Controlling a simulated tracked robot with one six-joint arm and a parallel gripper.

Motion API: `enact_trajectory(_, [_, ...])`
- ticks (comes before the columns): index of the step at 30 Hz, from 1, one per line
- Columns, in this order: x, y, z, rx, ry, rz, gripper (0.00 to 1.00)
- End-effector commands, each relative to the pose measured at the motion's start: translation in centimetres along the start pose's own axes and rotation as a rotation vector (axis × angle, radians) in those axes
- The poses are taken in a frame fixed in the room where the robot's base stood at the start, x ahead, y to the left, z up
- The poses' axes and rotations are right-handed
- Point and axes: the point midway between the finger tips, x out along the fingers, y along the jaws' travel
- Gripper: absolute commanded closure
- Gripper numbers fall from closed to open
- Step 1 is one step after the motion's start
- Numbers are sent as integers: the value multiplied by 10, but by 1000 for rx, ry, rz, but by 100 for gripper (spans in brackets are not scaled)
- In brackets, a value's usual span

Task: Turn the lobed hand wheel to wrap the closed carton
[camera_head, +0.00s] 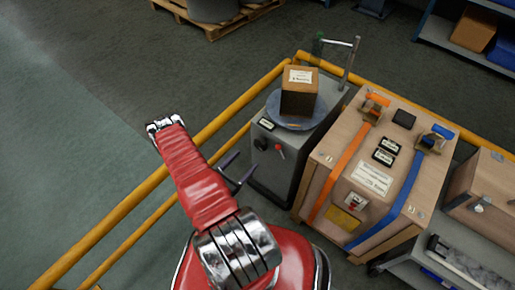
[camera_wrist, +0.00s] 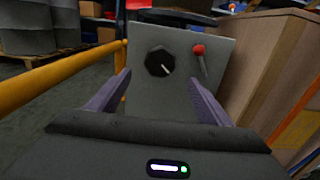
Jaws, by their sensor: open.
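The lobed hand wheel (camera_wrist: 159,62) is a black knob with a white pointer mark on the grey front panel of the wrapping machine. It also shows in the head view (camera_head: 260,144). The closed carton (camera_head: 299,92) is brown with a white label and sits on the round grey-blue turntable (camera_head: 281,120) on top of the machine. My gripper (camera_wrist: 157,78) is open and empty, facing the panel. Its two purple-grey fingers stand left and right of the wheel in the wrist view, apparently short of it. In the head view the fingers (camera_head: 237,172) show left of the machine.
A red-knobbed lever (camera_wrist: 199,50) is on the panel right of the wheel. A yellow rail (camera_head: 215,124) runs along the left and behind. A large wooden crate (camera_head: 335,170) with orange and blue straps stands close on the right. Open floor lies beyond the rail.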

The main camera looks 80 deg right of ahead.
Motion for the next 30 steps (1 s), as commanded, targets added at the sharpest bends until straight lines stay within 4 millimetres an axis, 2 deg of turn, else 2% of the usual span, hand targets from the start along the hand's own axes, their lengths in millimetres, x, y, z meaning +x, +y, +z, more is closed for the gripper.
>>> enact_trajectory(21, [85,-1,0,1,0,-3,27])
enact_trajectory(30, [98,0,0,0,-1,0,27])
